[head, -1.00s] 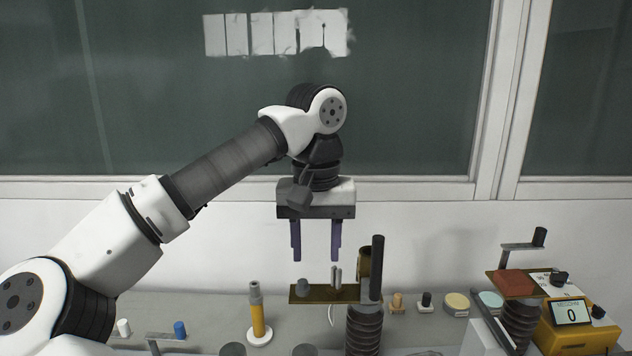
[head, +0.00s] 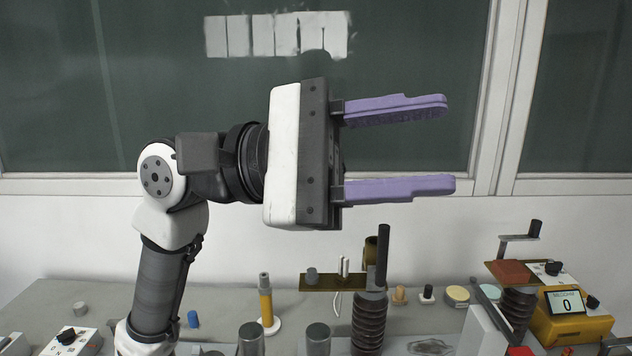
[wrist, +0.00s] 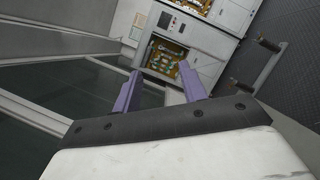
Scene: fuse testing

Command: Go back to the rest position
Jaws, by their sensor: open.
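My gripper (head: 450,146) is raised high above the bench in the head view, in front of the green board. Its two purple fingers point to the right and stand wide apart, with nothing between them. In the wrist view my gripper (wrist: 162,88) is also open and empty. No object touches the fingers.
The grey bench (head: 230,300) below holds a brass plate on a ribbed stand (head: 369,322), a yellow post (head: 266,302) and several small pieces. A yellow meter (head: 568,318) reading 0 stands at the right. A white cabinet (wrist: 190,40) shows in the wrist view.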

